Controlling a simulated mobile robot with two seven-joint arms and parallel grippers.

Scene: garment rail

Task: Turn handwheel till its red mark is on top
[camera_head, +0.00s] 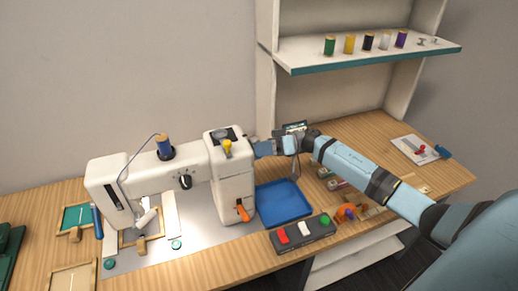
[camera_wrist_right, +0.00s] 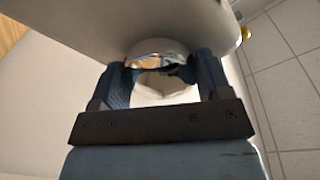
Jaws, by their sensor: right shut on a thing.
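A white sewing machine (camera_head: 232,180) stands on the wooden table, with its tall right column facing my right arm. My right gripper (camera_head: 262,149) is at the upper right side of this column. In the right wrist view its two dark blue fingers (camera_wrist_right: 162,76) are shut on the shiny, rounded handwheel (camera_wrist_right: 157,52), one finger on each side. The handwheel is hidden behind the gripper in the head view. Its red mark does not show in either view. My left gripper is not in view.
A blue tray (camera_head: 284,202) lies right of the machine, below my right arm. A dark control box (camera_head: 303,233) with red, white and green buttons is in front of it. A shelf (camera_head: 375,52) with thread spools is above. Small items lie under my forearm.

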